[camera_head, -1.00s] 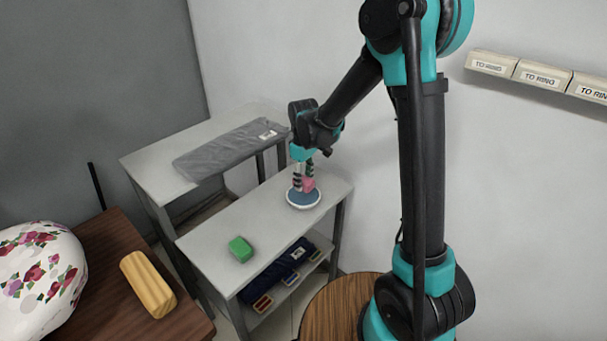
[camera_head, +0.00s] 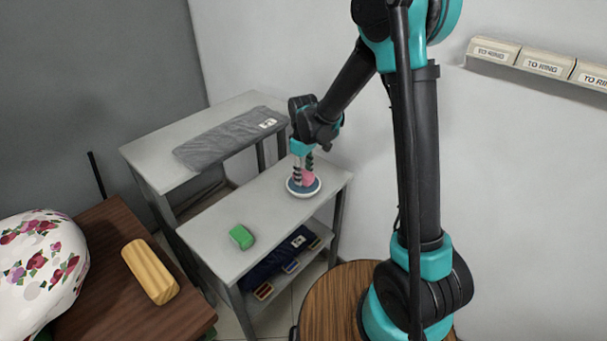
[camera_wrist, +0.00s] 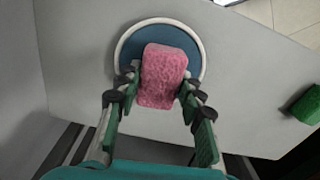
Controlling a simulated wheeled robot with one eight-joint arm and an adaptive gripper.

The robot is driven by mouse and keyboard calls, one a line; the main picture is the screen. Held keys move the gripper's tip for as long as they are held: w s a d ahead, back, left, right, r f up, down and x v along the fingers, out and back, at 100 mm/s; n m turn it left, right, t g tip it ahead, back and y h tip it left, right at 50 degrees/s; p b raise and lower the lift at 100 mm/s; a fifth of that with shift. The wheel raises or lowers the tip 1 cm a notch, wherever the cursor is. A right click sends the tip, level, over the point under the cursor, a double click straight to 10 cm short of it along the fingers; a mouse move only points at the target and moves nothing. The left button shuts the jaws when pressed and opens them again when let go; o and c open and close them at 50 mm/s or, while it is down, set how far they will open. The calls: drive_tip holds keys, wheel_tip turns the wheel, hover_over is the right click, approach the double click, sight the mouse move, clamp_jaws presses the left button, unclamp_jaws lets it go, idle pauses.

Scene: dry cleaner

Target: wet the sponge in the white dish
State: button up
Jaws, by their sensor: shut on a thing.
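A pink sponge (camera_wrist: 162,75) is held between the fingers of my gripper (camera_wrist: 158,92) in the wrist view. The sponge (camera_head: 308,179) also shows in the head view, low in the white dish. The white dish (camera_head: 303,194) is round with a white rim and a blue inside, and stands on the light grey table. In the wrist view the dish (camera_wrist: 203,62) lies under and around the sponge. My gripper (camera_head: 304,175) points down over the dish, shut on the sponge. Whether the sponge touches the dish's inside cannot be told.
A green block (camera_head: 241,236) lies on the same table (camera_head: 215,215), left of the dish. A grey folded cloth (camera_head: 225,143) lies on the table behind. Dark folded cloth (camera_head: 270,262) fills the shelf below. A brown table at left holds a yellow wooden block (camera_head: 150,272).

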sight(304, 173)
drive_tip(key=shift+f, duration=0.55)
idle(1.4)
drive_tip(key=shift+r, duration=0.15)
drive_tip(key=shift+r, duration=3.35)
